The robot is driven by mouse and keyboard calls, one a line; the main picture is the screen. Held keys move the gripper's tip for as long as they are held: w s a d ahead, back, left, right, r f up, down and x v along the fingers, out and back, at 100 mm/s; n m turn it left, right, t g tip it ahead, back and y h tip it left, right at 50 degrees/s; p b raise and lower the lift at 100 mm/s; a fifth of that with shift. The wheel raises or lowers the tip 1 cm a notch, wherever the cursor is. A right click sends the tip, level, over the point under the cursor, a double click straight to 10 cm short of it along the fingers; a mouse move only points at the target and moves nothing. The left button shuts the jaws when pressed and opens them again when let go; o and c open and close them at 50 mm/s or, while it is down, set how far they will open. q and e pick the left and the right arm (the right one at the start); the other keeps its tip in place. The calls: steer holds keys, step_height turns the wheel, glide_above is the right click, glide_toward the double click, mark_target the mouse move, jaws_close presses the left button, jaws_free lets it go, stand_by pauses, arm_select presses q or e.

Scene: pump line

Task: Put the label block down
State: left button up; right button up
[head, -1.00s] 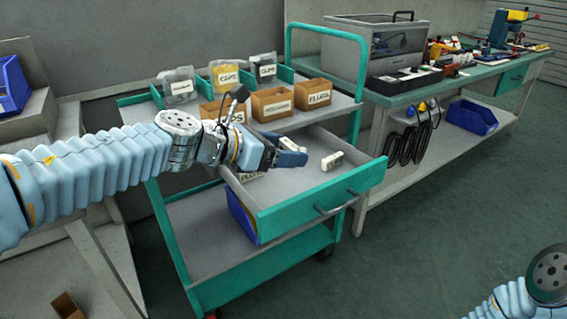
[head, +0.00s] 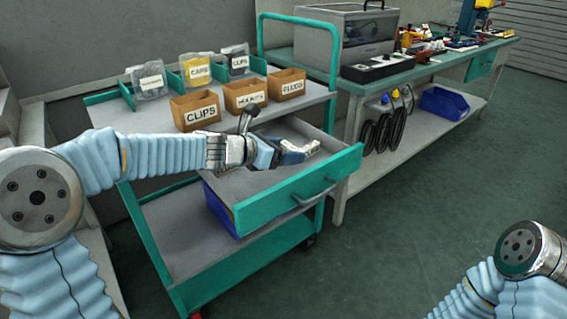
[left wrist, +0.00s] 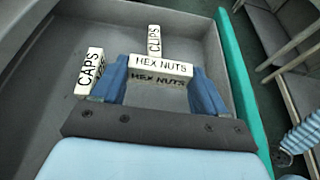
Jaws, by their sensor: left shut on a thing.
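My left gripper (head: 292,153) is inside the open drawer of the teal cart. In the left wrist view its blue fingers (left wrist: 160,82) are shut on the white label block reading HEX NUTS (left wrist: 161,66). A CLIPS block (left wrist: 154,41) lies just beyond it, and a CAPS block (left wrist: 90,72) lies to the left, beside the left finger. The drawer (head: 300,188) has a grey floor and a teal front. I cannot tell whether the held block touches the floor. In the head view, white block surface (head: 311,146) shows at the fingertips. My right gripper is out of view.
Cardboard boxes labelled CLIPS (head: 196,112), HEX NUTS (head: 245,95) and PLUGS (head: 287,84) stand on the cart top, with several bags behind. A blue bin (head: 220,209) sits below the drawer. A workbench (head: 440,68) stands at the right. Free drawer floor (left wrist: 60,125) shows at left.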

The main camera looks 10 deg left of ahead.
mark_target(284, 170)
arm_select(q)
steer(key=shift+f+b, duration=0.3)
steer(key=shift+f, duration=1.15)
steer(key=shift+f, duration=0.1)
steer(key=o, duration=1)
steer(key=shift+o, duration=0.2)
steer(key=shift+a+r, duration=0.1)
steer(key=shift+r, duration=0.15)
steer(key=p+v, duration=0.1)
steer(key=v, duration=1.1)
